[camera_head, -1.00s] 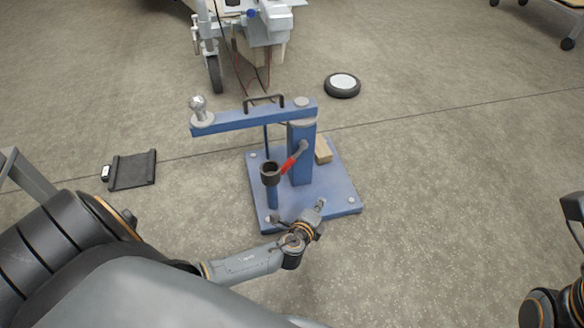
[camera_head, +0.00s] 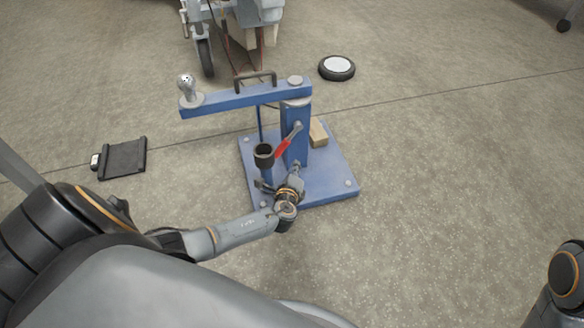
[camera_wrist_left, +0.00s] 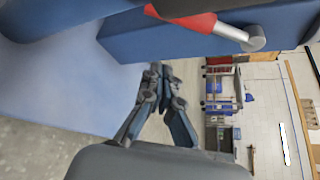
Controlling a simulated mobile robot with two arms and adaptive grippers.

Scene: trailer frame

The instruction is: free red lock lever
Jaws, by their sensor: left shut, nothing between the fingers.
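The red lock lever (camera_head: 283,148) is on the blue post (camera_head: 295,150) of a blue stand. It slants from its grey pivot (camera_head: 298,126) down to the left. My left gripper (camera_head: 297,168) is shut and empty, just below the lever and in front of the post, apart from the red grip. In the left wrist view the lever's red grip (camera_wrist_left: 188,24) crosses the top, with its grey pivot (camera_wrist_left: 252,38) to the right. The shut fingertips (camera_wrist_left: 160,70) show below it. My right gripper is out of view.
A blue beam (camera_head: 245,98) with a ball and black handle tops the post. A dark cup (camera_head: 263,155) stands left of the lever. The base plate (camera_head: 335,185) is blue.

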